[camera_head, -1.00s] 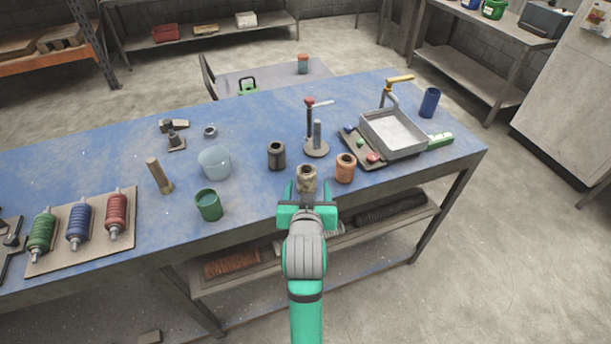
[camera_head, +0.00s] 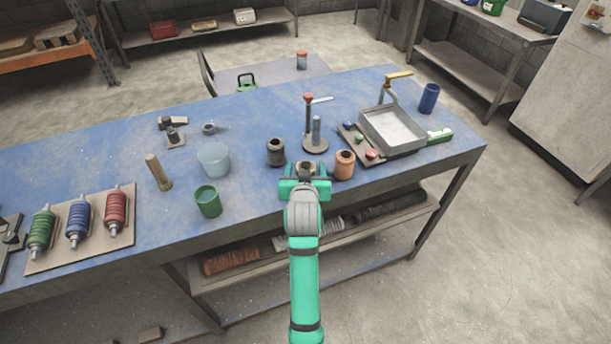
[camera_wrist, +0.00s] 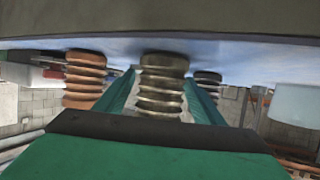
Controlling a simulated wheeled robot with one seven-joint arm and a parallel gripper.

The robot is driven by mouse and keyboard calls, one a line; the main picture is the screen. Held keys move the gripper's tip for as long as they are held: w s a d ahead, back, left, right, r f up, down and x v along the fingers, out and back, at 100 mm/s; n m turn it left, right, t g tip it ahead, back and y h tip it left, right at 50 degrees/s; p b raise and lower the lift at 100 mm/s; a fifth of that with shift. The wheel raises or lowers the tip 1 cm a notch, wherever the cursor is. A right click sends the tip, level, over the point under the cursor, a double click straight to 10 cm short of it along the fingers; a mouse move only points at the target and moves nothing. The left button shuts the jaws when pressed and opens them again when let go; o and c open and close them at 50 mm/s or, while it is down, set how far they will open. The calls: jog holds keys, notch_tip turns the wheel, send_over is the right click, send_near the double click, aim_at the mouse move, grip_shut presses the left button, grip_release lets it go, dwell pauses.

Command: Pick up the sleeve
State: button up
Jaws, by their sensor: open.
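Three ribbed sleeves stand upright in a row near the front edge of the blue table (camera_head: 250,180). The tan one (camera_head: 306,165) is in the middle, the orange-brown one (camera_head: 344,164) to its right, the dark grey one (camera_head: 276,151) to its left. My gripper (camera_head: 306,172) is open at the table's front, its fingers on either side of the tan sleeve. In the upside-down wrist view the tan sleeve (camera_wrist: 162,85) shows between the green fingers, with the orange-brown sleeve (camera_wrist: 85,80) and dark sleeve (camera_wrist: 208,80) outside them. Contact cannot be told.
A green cup (camera_head: 208,201) and a clear tub (camera_head: 213,159) stand to the left. A stand with a red-topped post (camera_head: 309,120) is behind. A metal tray (camera_head: 395,130) lies to the right. Coloured spools on a board (camera_head: 78,222) are far left.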

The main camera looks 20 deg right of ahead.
jog(key=shift+d, duration=0.1)
jog(key=shift+c, duration=0.5)
jog(key=shift+w, duration=0.1)
jog(key=c, duration=1.1)
